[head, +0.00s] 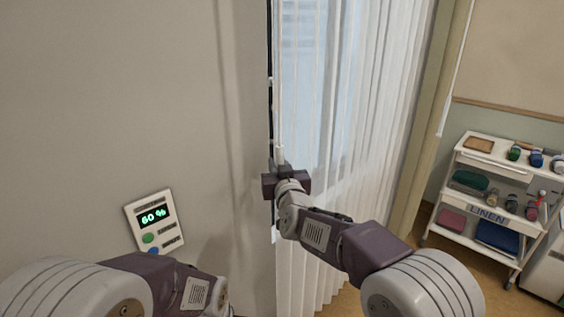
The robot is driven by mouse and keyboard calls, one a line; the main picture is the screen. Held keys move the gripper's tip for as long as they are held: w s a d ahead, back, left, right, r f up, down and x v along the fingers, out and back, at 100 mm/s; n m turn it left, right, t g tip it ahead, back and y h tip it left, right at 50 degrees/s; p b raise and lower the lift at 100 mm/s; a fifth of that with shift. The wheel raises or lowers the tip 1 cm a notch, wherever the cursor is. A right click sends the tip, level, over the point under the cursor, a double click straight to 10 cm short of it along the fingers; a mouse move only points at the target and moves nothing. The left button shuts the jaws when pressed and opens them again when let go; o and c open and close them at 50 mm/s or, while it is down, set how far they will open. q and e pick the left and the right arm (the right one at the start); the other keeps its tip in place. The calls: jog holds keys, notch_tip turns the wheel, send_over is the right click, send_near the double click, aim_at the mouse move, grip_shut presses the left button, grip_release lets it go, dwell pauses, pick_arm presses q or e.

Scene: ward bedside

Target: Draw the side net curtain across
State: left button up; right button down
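The net curtain (345,120) is white, sheer and pleated. It hangs in the middle of the head view, from the top edge down to near the floor. A thin white upright rod (279,90) runs along its left edge. My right gripper (284,180) is at this rod, at the curtain's left edge. The rod runs down to the gripper, and a short pale piece shows below it. The gripper's body hides its fingertips, so its grip on the rod cannot be made out. My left arm is at the lower left, with its gripper outside the view.
A plain grey wall or panel (120,90) fills the left, with a control unit (154,220) reading 60 %. A beige post (425,120) stands right of the curtain. A white linen trolley (490,165) with several items is at the far right. Floor shows between them.

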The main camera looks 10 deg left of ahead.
jog(key=shift+s+a+r, duration=0.15)
jog(key=shift+s+r, duration=0.05)
jog(key=shift+r, duration=0.05)
jog(key=shift+f, duration=0.1)
jog(key=c, duration=1.6)
grip_release()
jog(key=shift+s+a, duration=0.1)
jog(key=shift+s, duration=0.15)
jog(key=shift+w+f, duration=0.1)
jog(key=shift+w, duration=0.05)
